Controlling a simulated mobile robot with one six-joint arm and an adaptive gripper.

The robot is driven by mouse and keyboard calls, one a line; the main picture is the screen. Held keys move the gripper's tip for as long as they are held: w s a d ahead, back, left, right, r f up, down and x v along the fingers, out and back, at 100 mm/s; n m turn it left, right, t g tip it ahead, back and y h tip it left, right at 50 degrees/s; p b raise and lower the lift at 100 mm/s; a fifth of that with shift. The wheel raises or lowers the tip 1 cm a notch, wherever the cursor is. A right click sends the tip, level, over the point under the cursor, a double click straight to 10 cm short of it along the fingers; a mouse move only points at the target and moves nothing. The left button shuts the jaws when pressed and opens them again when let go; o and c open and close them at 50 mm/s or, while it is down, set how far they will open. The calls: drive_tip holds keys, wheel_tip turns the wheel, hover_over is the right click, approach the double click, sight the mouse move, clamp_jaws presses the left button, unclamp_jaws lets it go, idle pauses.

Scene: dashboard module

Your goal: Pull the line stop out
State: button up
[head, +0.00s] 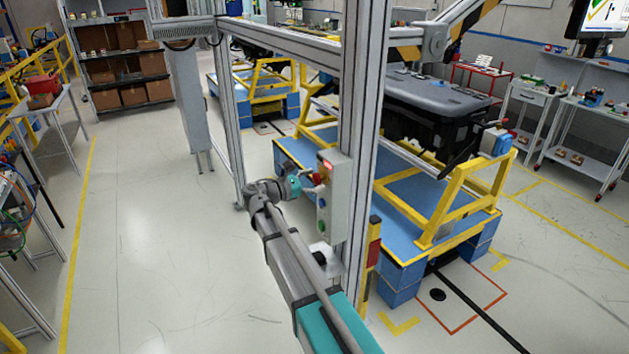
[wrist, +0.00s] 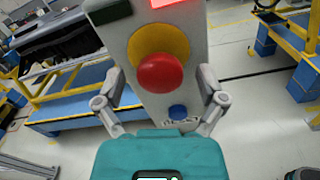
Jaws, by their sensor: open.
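The line stop is a red mushroom button (wrist: 160,73) on a yellow round base (wrist: 158,42), on the front of a grey control box (wrist: 190,22). In the head view the red button (head: 319,178) shows partly behind my gripper (head: 308,187), on the box (head: 339,205) fixed to an aluminium post. In the wrist view my gripper (wrist: 161,80) is open, with one finger to each side of the button. The fingers look apart from it, and nothing is held. I cannot tell whether the button is pressed in.
A lit red panel (wrist: 175,3) sits above the button and a blue button (wrist: 178,112) below it. The aluminium post (head: 362,120) stands right behind the box. A yellow and blue carrier (head: 420,200) with a black module (head: 435,105) is to the right. The left floor is clear.

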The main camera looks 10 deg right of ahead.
clamp_jaws()
drive_tip(key=shift+s+a, duration=0.15)
drive_tip(key=shift+a, duration=0.35)
drive_tip(key=shift+c, duration=0.4)
unclamp_jaws()
drive_tip(key=shift+a, duration=0.15)
drive_tip(key=shift+o, duration=0.4)
drive_tip(key=v, duration=1.2)
